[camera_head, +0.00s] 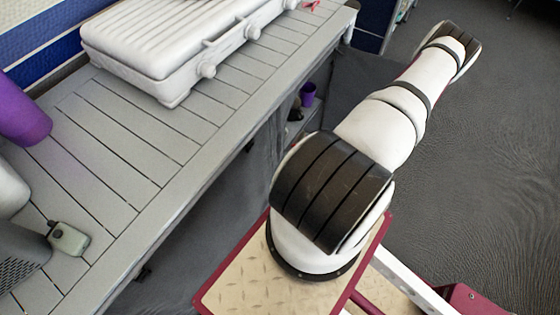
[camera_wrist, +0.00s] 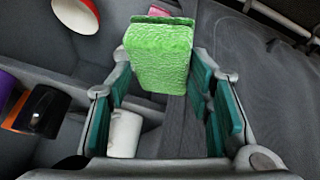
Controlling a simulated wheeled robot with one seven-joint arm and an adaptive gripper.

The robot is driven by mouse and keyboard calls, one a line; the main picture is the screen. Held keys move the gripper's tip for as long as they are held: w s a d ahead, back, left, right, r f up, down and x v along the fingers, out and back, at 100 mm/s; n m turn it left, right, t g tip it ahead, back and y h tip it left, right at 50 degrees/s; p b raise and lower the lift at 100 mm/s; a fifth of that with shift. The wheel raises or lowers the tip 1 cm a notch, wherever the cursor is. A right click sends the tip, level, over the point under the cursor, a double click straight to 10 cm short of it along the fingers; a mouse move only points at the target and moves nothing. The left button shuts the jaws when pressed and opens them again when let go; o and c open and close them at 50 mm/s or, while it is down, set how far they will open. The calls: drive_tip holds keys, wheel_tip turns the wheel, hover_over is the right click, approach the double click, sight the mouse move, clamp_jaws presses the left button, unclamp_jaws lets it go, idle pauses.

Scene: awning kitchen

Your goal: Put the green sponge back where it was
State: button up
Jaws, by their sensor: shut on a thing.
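The green sponge (camera_wrist: 160,60) shows in the wrist view, a bright green block at the upper middle. My gripper (camera_wrist: 165,85) is shut on it, with teal finger pads to its left and right. Behind and below the sponge is a dark grey surface that bears several cups. In the head view the sponge and my gripper do not show; only my arm does, reaching toward the upper right.
The wrist view shows a white cup (camera_wrist: 125,133), a black mug (camera_wrist: 42,110) and a red-rimmed bowl (camera_wrist: 77,14). Open floor lies right.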

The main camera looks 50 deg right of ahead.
drive_tip(key=w+f+b, duration=0.2)
drive_tip(key=f+b, duration=0.7)
drive_tip(key=w+f+b, duration=0.2)
drive_tip(key=f+b, duration=0.7)
drive_tip(key=w+d+b, duration=0.2)
drive_tip(key=w, duration=0.2)
drive_tip(key=w+d+f+b, duration=0.1)
drive_tip(key=w+d, duration=0.2)
drive_tip(key=w, duration=0.1)
drive_tip(key=w+d+b, duration=0.2)
drive_tip(key=w+d, duration=0.1)
drive_tip(key=w, duration=0.2)
drive_tip(key=shift+w+f+b, duration=0.1)
drive_tip(key=shift+f+b, duration=0.25)
drive_tip(key=shift+f, duration=0.05)
drive_tip(key=f+b, duration=0.3)
drive_tip(key=shift+w+d+f, duration=0.2)
drive_tip(key=shift+w+f, duration=0.05)
drive_tip(key=shift+f, duration=0.05)
drive_tip(key=o, duration=1.2)
